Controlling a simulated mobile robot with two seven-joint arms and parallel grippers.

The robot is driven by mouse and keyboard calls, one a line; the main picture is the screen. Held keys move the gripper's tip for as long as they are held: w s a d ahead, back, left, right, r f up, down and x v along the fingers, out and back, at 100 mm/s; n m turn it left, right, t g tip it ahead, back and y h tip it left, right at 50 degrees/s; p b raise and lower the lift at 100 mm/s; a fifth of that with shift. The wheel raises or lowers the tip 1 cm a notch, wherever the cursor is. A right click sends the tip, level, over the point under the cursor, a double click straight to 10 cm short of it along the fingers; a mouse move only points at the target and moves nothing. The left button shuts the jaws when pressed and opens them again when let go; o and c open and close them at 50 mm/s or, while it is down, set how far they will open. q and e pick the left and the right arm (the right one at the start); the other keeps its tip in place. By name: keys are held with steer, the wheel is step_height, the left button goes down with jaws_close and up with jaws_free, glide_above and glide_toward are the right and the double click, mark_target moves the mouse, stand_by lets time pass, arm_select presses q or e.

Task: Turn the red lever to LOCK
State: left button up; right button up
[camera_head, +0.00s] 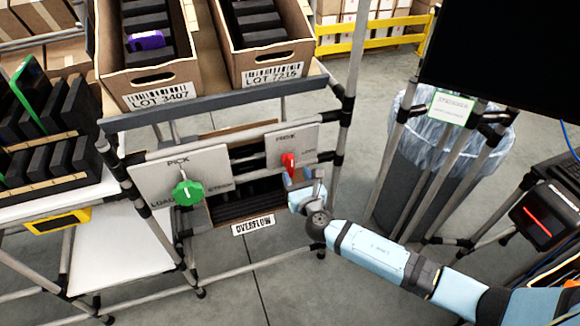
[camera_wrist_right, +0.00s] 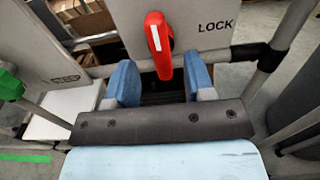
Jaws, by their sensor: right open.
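The red lever (camera_head: 289,162) is on a grey plate (camera_head: 305,142) on the rack's front rail. In the right wrist view the red lever (camera_wrist_right: 158,45) hangs nearly straight down, tilted slightly, with a white stripe on its upper part. The word LOCK (camera_wrist_right: 216,26) is printed to its right on the plate. My right gripper (camera_wrist_right: 160,82) is open, with one blue finger on each side of the lever's lower end and gaps between. In the head view my right gripper (camera_head: 296,182) is just below the lever. My left gripper is not in view.
Two cartons (camera_head: 151,82) stand tilted on the shelf above. An OVERFLOW carton (camera_head: 235,212) is below. A lined bin (camera_head: 440,150) and a dark screen are at the right.

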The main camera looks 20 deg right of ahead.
mark_target(292, 167)
steer(key=w+b, duration=0.1)
steer(key=w, duration=0.4)
steer(key=shift+w+a, duration=0.1)
steer(key=shift+a, duration=0.05)
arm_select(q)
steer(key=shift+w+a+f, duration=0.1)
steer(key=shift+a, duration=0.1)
arm_select(e)
steer(key=c, duration=0.7)
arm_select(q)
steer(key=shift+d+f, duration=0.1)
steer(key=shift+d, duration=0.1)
